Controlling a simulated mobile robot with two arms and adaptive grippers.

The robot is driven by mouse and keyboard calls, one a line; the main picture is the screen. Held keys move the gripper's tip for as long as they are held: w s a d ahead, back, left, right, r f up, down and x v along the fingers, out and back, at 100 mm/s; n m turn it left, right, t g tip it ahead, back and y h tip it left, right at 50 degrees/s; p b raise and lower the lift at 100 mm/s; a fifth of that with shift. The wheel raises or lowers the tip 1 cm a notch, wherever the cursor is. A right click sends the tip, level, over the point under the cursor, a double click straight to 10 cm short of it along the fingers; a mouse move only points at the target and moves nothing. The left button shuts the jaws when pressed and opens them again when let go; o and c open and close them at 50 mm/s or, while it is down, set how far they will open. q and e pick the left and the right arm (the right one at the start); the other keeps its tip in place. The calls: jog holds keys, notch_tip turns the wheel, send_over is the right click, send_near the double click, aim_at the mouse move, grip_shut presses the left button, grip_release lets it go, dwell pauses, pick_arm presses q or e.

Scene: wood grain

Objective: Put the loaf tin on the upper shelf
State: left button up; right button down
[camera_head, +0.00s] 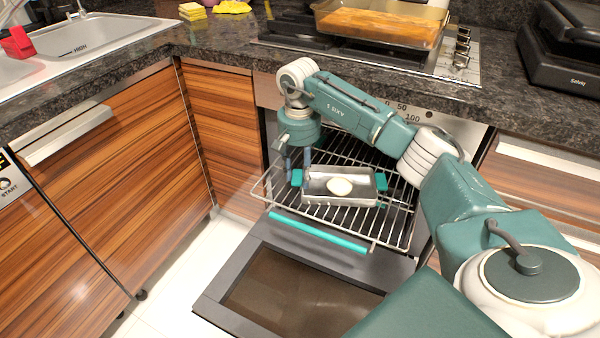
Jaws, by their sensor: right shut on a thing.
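The loaf tin (340,200) is a metal rectangle with teal end handles and a pale round item inside it. My arm hides much of the oven opening, and no second shelf shows clearly. My left gripper is not in view.
The oven door (245,285) is folded down below the shelf, with a teal bar (318,232) above it. A glass baking dish (380,22) stands on the hob. Wooden cabinets (120,190) flank the left. A black appliance (565,45) is on the right counter.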

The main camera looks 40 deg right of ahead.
jog(key=c, duration=1.2)
grip_release()
